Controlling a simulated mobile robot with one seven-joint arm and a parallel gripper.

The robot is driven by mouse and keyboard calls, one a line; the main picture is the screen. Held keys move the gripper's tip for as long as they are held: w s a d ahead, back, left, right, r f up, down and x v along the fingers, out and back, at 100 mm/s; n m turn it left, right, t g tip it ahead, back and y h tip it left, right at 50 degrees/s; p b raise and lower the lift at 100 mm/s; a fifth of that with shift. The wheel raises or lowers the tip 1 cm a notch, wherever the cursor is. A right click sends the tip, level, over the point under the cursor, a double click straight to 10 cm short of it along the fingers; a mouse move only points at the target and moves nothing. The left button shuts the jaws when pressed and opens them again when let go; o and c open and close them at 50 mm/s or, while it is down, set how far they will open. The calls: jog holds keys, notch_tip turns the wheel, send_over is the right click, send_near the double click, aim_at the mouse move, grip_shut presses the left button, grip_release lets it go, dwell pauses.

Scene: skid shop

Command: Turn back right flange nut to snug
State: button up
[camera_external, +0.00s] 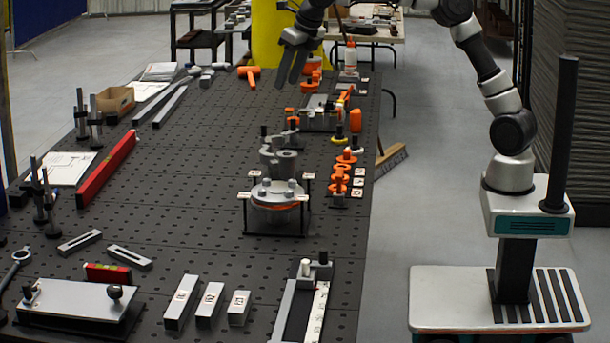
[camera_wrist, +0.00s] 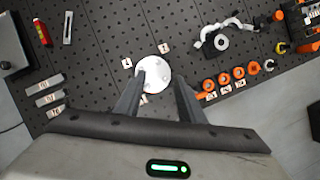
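The flange assembly (camera_external: 274,194) stands on the dark perforated bench top, a round silvery plate with an orange ring beneath and several small nuts on top. In the wrist view the pale round flange (camera_wrist: 153,70) lies far below, between and beyond my fingers. A nut on the plate's back right (camera_external: 291,184) shows only small; I cannot tell how tight it is. My gripper (camera_external: 289,86) hangs high above the bench, behind the flange in the external view. Its fingers are apart and empty, as the wrist view (camera_wrist: 160,78) also shows.
A grey cast part (camera_external: 279,152) stands just behind the flange. Orange knob-like parts (camera_external: 340,180) line up to its right, with a clamp fixture (camera_external: 322,112) farther back. Grey blocks (camera_external: 210,303) and a red level (camera_external: 106,170) lie left and in front. Bench left of the flange is clear.

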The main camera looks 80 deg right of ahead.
send_near(267, 179)
jog(key=x, duration=0.7)
jog(key=shift+f+b, duration=0.3)
jog(key=shift+f, duration=0.15)
jog(key=shift+c, duration=0.2)
grip_shut()
